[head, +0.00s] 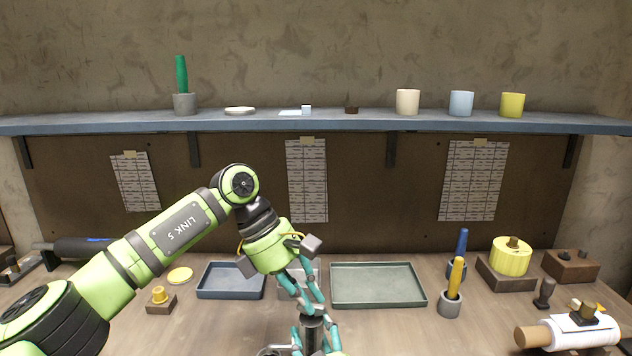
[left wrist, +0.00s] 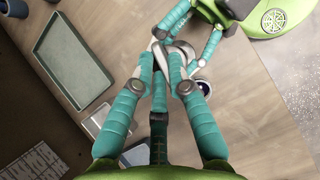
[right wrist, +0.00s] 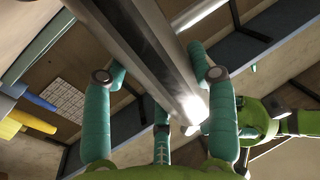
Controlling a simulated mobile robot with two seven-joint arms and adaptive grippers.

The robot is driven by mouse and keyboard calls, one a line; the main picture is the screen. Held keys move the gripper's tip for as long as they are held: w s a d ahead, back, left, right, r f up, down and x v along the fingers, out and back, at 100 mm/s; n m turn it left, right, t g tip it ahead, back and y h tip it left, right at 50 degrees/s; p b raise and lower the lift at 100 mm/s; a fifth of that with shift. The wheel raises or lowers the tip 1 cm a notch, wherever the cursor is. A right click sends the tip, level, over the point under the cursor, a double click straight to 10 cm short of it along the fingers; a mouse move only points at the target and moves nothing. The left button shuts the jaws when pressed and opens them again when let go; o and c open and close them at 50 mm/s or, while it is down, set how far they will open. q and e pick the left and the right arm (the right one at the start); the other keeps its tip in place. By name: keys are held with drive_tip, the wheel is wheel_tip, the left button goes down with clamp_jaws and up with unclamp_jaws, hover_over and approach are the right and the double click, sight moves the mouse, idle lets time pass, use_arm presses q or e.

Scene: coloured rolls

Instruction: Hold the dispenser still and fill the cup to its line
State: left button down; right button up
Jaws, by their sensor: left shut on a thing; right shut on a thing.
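The dispenser (head: 312,322) is a dark and grey metal piece at the bottom middle of the head view, mostly hidden by fingers. My left gripper (head: 312,298) points down and is shut on its upper part; grey metal (left wrist: 160,34) shows between the fingertips in the left wrist view. My right gripper (head: 314,343) is lower and shut on the dispenser; its long shiny grey body (right wrist: 150,50) passes between the fingers in the right wrist view. A pale round rim (head: 268,351), perhaps the cup, is cut off by the lower edge. Its line and fill level cannot be seen.
A blue tray (head: 231,294) and a green tray (head: 378,306) lie behind. Cups (head: 407,102) line the shelf (head: 330,123). Some bench right of the grippers is clear.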

use_arm(q)
drive_tip(key=shift+s+a+f, duration=0.15)
drive_tip(key=shift+a+f, duration=0.05)
drive_tip(key=shift+f, duration=0.2)
drive_tip(key=c, duration=1.5)
unclamp_jaws()
drive_tip(key=shift+r, duration=0.15)
drive_tip(key=shift+d+r, duration=0.1)
drive_tip(key=shift+r, duration=2.95)
